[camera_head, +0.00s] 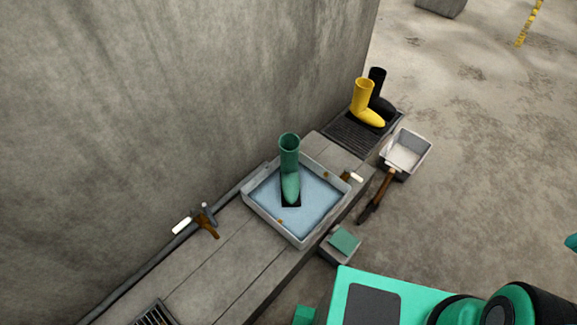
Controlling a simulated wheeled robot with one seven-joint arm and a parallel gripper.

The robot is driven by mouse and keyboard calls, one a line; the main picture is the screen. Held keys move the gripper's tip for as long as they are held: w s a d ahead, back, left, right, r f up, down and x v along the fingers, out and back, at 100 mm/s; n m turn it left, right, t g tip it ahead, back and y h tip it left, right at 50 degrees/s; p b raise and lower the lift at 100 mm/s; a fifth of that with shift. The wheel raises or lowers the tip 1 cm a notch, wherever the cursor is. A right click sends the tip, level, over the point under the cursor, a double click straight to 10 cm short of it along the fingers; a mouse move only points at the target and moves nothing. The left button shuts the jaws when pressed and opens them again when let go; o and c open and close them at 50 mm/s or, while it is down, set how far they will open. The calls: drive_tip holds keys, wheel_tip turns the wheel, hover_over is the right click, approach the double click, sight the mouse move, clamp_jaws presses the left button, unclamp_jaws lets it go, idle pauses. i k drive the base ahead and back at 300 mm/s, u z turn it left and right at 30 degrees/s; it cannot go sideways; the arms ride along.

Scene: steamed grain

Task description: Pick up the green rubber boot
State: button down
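The green rubber boot (290,168) stands upright in a white-rimmed tray (262,217) with a blue inside, its toe toward the front of the tray. A dark patch shows under and around the boot's foot. The tray sits on a long grey ledge (215,275) along the wall. My gripper is not in view. Part of my own green and black body shows at the bottom right, well apart from the boot.
A yellow boot (364,104) and a black boot (378,88) stand on a dark grate (350,136) behind the tray. A white bin (406,152), a brown-handled tool (376,194) and a green block (344,240) are beside the ledge. The concrete wall (170,100) rises close behind. Floor at right is open.

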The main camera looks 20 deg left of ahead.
sight(290, 143)
drive_tip(key=u, duration=1.15)
drive_tip(key=k, duration=0.35)
drive_tip(key=z, duration=0.15)
drive_tip(key=i, duration=0.5)
drive_tip(key=z, duration=0.05)
